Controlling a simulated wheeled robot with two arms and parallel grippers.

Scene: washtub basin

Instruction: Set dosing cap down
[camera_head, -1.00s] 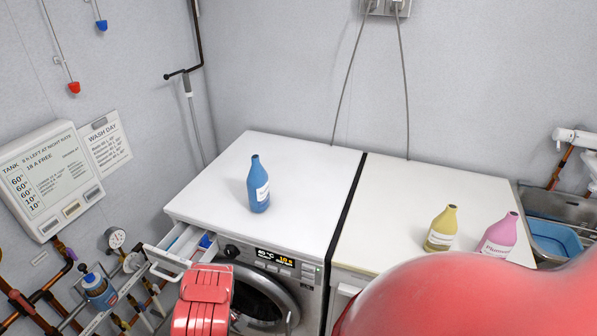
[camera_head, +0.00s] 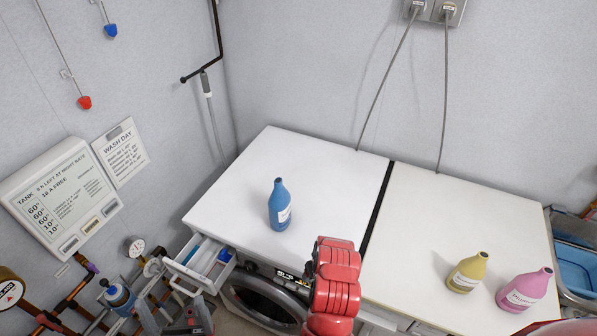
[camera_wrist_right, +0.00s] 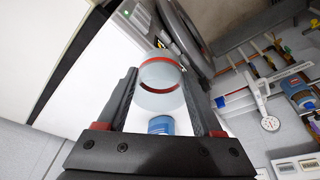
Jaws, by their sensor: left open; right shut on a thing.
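The dosing cap (camera_wrist_right: 160,85), a pale translucent cup with a red rim band, sits between the two fingers of my right gripper (camera_wrist_right: 162,98) in the right wrist view. That gripper is shut on it. In the head view the red wrist of my right arm stands over the front of the washing machine, right of the blue bottle; the cap cannot be made out there. The blue bottle (camera_head: 280,206) stands upright on the white washer top (camera_head: 240,190). Part of it (camera_wrist_right: 161,125) shows beyond the cap. My left gripper (camera_head: 190,318), dark, is open at the lower left edge.
The detergent drawer (camera_head: 203,262) is pulled open at the washer's front left. A yellow bottle (camera_head: 467,273) and a pink bottle (camera_head: 524,290) stand on the right worktop (camera_head: 440,215). Pipes and a gauge (camera_head: 135,246) are at the left wall. The washer top behind the blue bottle is clear.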

